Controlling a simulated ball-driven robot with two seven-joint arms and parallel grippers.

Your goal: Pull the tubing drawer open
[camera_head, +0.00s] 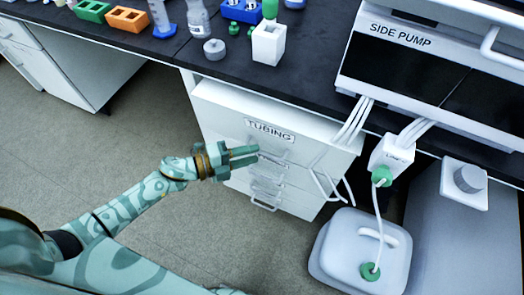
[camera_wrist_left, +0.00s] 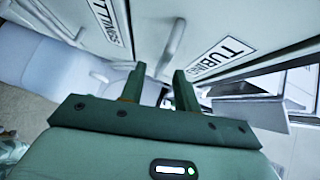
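The tubing drawer (camera_head: 225,112) is the top front of a white drawer unit under the bench, and it looks shut in the head view. Its TUBING label (camera_head: 270,131) also shows in the wrist view (camera_wrist_left: 222,56). My left gripper (camera_head: 256,155) is just in front of the unit, below the label, fingers pointing right. In the wrist view my left gripper (camera_wrist_left: 160,82) has its fingers apart, with no object clearly held. A white bar handle (camera_wrist_left: 175,32) lies beyond the fingers, between two labels. Whether a finger touches a handle is unclear. My right gripper is not in view.
Lower drawers with handles (camera_head: 264,207) sit below. A white lidded container (camera_head: 340,262) stands on the floor at right, with a tube running up to a white box (camera_head: 392,153). White tubes hang beside the drawer unit. The floor at left is clear.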

